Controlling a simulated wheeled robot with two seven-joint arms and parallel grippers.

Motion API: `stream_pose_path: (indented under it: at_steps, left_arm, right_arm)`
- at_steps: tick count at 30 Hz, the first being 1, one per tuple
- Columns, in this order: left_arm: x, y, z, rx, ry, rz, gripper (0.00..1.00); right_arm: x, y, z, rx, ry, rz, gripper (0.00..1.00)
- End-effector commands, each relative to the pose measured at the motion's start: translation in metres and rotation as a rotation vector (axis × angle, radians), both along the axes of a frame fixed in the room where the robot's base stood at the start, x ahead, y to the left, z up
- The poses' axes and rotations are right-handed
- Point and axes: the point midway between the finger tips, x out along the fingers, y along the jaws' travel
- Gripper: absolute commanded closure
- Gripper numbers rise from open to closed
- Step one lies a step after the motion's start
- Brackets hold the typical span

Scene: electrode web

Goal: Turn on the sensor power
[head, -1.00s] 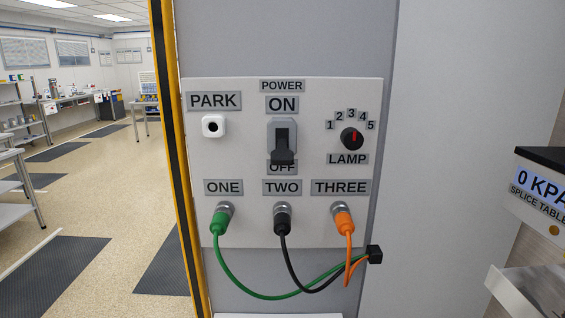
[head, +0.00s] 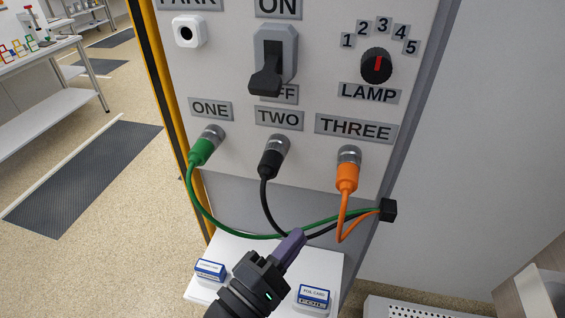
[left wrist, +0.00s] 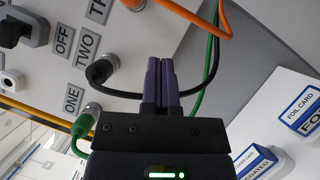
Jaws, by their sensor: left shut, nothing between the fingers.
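The power switch (head: 268,68) is a dark lever on a grey plate in the head view, between the ON label (head: 278,5) and the partly covered OFF label (head: 285,94). Its lever points down toward OFF. In the left wrist view the switch (left wrist: 28,25) shows at the top left. My left gripper (head: 296,238) is below the panel, in front of the cables under TWO, with its purple fingers shut and empty. The fingers (left wrist: 161,82) point toward the cables in the left wrist view. It is apart from the switch. My right gripper is not in view.
Green (head: 205,147), black (head: 273,158) and orange (head: 347,172) plugs with looping cables hang below the switch. A lamp knob (head: 377,66) is to its right, a PARK socket (head: 188,32) to its left.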

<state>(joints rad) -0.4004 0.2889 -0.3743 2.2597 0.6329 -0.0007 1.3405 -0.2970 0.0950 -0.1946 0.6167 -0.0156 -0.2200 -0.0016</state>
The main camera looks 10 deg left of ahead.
Motion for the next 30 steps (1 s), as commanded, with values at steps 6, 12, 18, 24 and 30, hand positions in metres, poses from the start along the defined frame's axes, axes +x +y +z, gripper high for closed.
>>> stream_pose_path:
  at_steps: [6, 12, 18, 24, 30]
  left_arm:
    - [-0.015, 0.044, 0.087, -0.979, -0.090, -0.093, 1.00]
    - [-0.020, 0.061, 0.098, -1.217, -0.111, -0.136, 1.00]
    - [-0.020, 0.061, 0.098, -1.215, -0.111, -0.134, 1.00]
    - [-0.008, 0.060, 0.111, -1.213, -0.116, -0.134, 1.00]
    - [0.025, 0.059, 0.139, -1.214, -0.117, -0.134, 1.00]
  right_arm:
    - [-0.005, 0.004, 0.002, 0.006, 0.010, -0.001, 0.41]
    - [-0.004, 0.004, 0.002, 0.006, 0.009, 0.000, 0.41]
    - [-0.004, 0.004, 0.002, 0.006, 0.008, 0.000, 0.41]
    - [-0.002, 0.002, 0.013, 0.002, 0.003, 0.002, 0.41]
    - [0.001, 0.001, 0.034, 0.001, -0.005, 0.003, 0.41]
